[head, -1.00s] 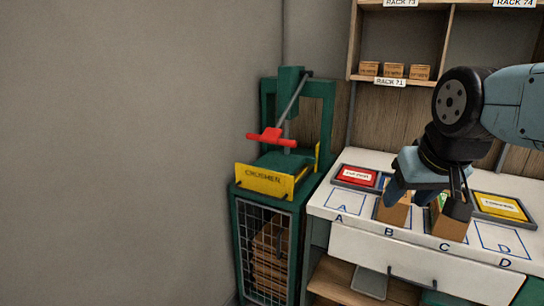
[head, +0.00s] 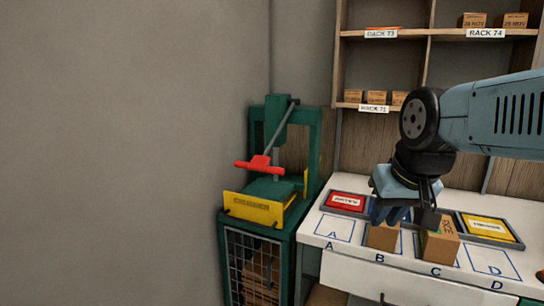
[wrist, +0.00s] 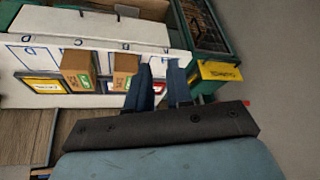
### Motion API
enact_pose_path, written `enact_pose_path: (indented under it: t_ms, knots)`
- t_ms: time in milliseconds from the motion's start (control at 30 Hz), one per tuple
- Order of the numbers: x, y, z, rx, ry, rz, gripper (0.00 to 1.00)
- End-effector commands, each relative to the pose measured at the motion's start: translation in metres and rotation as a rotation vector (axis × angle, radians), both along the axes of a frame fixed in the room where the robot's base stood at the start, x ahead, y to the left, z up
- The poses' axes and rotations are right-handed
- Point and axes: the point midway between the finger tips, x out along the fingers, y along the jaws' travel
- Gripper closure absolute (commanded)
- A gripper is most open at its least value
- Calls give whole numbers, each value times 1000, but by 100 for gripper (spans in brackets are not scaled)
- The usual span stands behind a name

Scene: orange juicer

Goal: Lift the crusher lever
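The crusher (head: 270,190) is a green press left of the workbench, with a yellow front plate (head: 255,208). Its lever has a red crossbar handle (head: 259,165) at the lower left end of a slanted grey rod (head: 280,130). My gripper (head: 405,216) is well to the right of the lever, close above and behind the wooden boxes at B and C. In the wrist view my gripper (wrist: 158,68) shows two blue fingers apart with nothing between them. The yellow crusher plate (wrist: 218,72) is right of the fingers there; the lever is mostly hidden.
The white workbench (head: 310,236) carries wooden boxes at B (head: 383,236) and C (head: 440,242), a red-labelled tray (head: 346,202) and a yellow-labelled tray (head: 488,228). A shelf rack (head: 430,70) stands above. A grey wall is at the left. Space above the crusher handle is clear.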

Motion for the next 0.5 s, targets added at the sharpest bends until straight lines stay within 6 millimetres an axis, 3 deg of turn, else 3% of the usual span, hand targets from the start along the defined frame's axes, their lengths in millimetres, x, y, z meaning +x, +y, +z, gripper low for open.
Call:
enact_pose_path:
  t_ms: [200, 500]
  knots:
    - [37, 17, 4, 75, 86, -44, 100]
    - [89, 42, 4, 196, 203, -93, 100]
